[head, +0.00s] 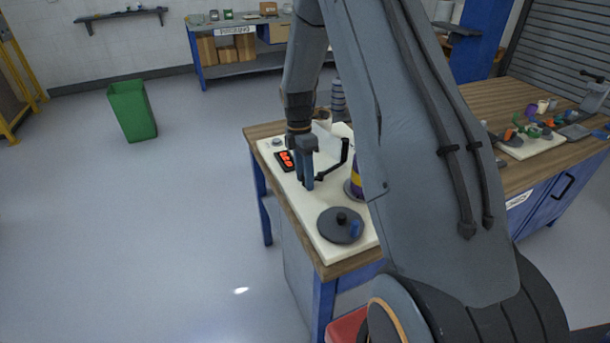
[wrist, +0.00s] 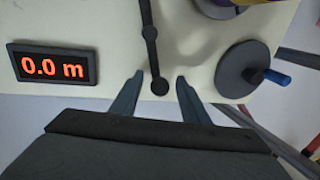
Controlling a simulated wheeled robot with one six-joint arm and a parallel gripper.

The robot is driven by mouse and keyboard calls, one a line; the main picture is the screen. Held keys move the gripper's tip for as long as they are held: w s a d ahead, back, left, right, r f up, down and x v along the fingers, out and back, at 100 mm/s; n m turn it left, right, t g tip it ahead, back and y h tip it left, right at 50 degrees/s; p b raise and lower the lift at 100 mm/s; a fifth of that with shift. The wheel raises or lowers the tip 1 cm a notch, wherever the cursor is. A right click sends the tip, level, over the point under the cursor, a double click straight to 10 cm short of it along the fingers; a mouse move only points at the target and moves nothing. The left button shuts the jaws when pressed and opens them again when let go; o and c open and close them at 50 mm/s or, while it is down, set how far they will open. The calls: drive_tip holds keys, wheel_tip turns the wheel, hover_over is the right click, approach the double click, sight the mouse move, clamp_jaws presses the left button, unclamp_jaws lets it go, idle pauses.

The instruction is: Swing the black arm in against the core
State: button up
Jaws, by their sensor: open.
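The black arm (head: 335,167) stands out over the pale board, apart from the core (head: 357,184), which has purple and yellow bands and is partly hidden behind my arm. In the wrist view the black arm (wrist: 151,45) runs down from the top edge, and its round end lies between my two fingers. My gripper (head: 306,186) is open, fingers pointing down, at the arm's near end; it also shows in the wrist view (wrist: 160,78). Gaps show on both sides of the arm's end. The core's base (wrist: 215,8) is cut off at the top of that view.
A dark crank disc (head: 338,228) with a blue handle sits at the board's near end. A display (wrist: 53,67) reading 0.0 m lies left of the black arm. A grey ridged post (head: 338,97) stands behind. The board (head: 327,243) rests on a wooden bench.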

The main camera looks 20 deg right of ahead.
drive_tip(key=shift+f, duration=0.15)
clamp_jaws()
